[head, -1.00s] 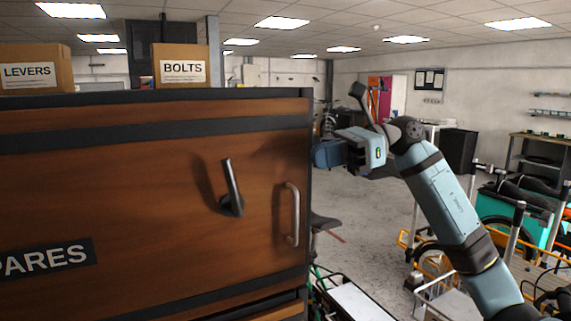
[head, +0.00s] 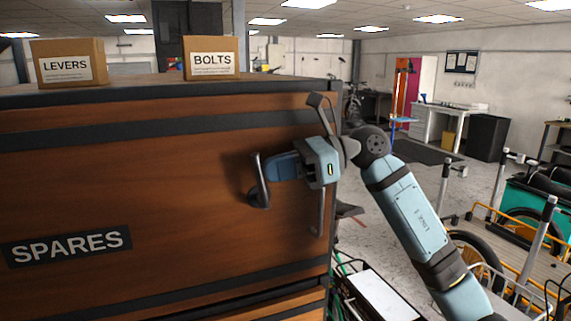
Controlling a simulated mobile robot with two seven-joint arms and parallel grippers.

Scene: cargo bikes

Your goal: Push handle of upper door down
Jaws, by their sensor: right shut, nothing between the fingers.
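The upper door (head: 150,190) is a brown wooden panel with dark trim and a SPARES label (head: 67,246). Its dark lever handle (head: 259,182) stands nearly upright, with the pivot at its lower end. My right gripper (head: 272,167) is shut and empty. Its blue fingers point left and their tips are right beside the upper part of the lever; I cannot tell whether they touch it. A vertical grey pull bar (head: 320,215) on the door is partly hidden behind my gripper. My left gripper is not in view.
A LEVERS box (head: 67,67) and a BOLTS box (head: 211,62) stand on top of the cabinet. To the right are cargo bikes (head: 530,215) and a white flat board (head: 372,297) low beside the cabinet. Open floor lies behind my right arm.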

